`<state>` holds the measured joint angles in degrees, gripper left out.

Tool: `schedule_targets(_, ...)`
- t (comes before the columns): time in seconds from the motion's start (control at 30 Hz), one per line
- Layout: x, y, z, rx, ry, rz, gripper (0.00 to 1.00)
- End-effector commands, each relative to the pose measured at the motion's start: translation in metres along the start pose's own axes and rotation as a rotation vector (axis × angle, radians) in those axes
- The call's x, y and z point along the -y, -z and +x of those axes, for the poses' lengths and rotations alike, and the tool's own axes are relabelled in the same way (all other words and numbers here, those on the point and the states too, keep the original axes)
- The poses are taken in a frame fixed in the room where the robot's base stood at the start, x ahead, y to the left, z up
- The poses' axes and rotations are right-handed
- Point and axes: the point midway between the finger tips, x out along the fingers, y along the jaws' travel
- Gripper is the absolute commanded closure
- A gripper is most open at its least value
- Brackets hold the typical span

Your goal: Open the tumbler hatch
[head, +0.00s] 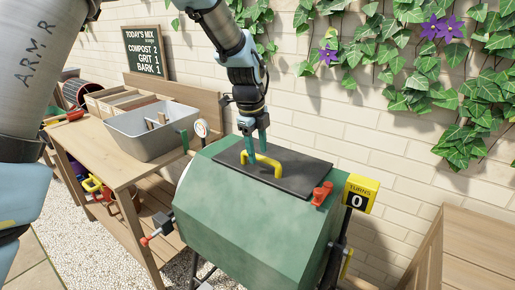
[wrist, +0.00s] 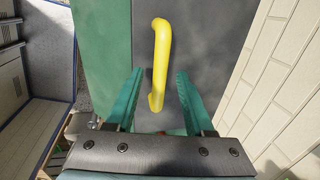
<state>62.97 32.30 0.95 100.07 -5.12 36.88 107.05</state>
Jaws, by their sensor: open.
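The green tumbler (head: 250,220) stands in the middle of the head view. Its dark grey hatch (head: 295,177) lies flat and closed on top, with a yellow handle (head: 262,163) on it. A red latch (head: 322,193) sits at the hatch's right end. My gripper (head: 254,155) is above the hatch, close to the handle's left end, its teal fingers pointing down. In the wrist view my gripper (wrist: 157,82) is open, and the near end of the yellow handle (wrist: 159,60) shows between the fingertips. I cannot tell whether a finger touches it.
A wooden bench (head: 125,172) with a grey tub (head: 150,130) stands left of the tumbler. A yellow turns counter (head: 361,192) reading 0 is at its right end. A brick wall (head: 340,125) with ivy rises behind, and a wooden box (head: 455,250) stands at the right.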

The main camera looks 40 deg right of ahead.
Motion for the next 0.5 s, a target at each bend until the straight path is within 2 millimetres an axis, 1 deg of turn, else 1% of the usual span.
schedule_targets(0.13,-0.0001,-0.0002,0.0076,0.001,0.000,-0.001,0.47)
schedule_targets(0.4,-0.0002,-0.0004,0.0091,0.001,0.001,-0.001,0.47)
schedule_targets(0.5,-0.0002,-0.0004,0.0090,0.001,0.001,-0.001,0.58)
